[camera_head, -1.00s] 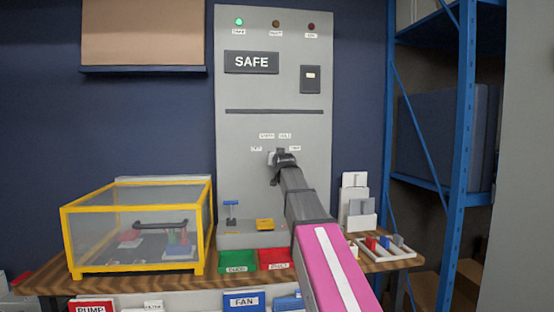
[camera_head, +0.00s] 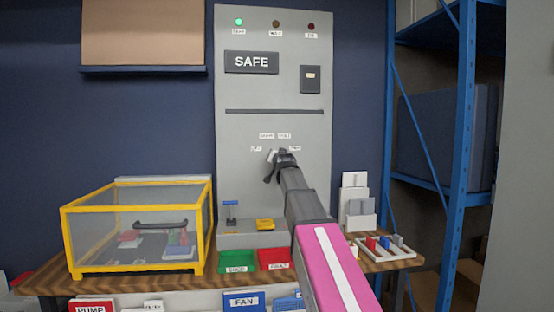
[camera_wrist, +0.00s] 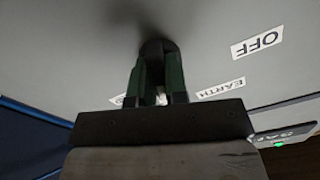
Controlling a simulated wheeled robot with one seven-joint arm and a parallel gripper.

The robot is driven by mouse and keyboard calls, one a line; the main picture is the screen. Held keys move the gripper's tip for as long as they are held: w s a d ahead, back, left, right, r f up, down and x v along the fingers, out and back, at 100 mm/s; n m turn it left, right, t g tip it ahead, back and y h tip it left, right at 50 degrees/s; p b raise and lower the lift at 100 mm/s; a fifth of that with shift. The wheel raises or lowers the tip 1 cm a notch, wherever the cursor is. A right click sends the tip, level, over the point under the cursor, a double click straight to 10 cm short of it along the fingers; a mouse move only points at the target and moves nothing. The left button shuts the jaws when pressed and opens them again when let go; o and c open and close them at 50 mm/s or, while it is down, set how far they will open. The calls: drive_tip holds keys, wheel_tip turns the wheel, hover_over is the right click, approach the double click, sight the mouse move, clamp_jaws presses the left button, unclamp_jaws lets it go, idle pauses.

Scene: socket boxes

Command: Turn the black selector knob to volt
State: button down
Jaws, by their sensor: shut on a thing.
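My gripper (camera_head: 278,160) is at the grey panel (camera_head: 235,180), over the selector, with its fingers against the panel face. In the wrist view my gripper (camera_wrist: 160,78) is shut on the black selector knob (camera_wrist: 157,47), whose dark round end shows between the green-dark fingertips. A small white mark shows low between the fingers. The labels OFF (camera_wrist: 257,44) and EARTH (camera_wrist: 220,89) are right of the fingers. Another label, partly hidden, is at the left finger. In the head view the small labels around the knob are too blurred to read surely.
The panel display (camera_head: 251,62) reads SAFE and the green lamp (camera_head: 239,22) is lit. A yellow-framed clear case (camera_head: 137,200) stands left on the bench. Green (camera_head: 237,260) and red (camera_head: 274,258) trays lie below the panel. A blue shelf rack (camera_head: 463,110) is at the right.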

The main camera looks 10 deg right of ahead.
drive_tip(key=c, duration=1.1)
unclamp_jaws()
drive_tip(key=shift+c, duration=0.2)
drive_tip(key=shift+s, duration=0.15)
drive_tip(key=s, duration=1)
drive_tip(key=shift+s, duration=0.3)
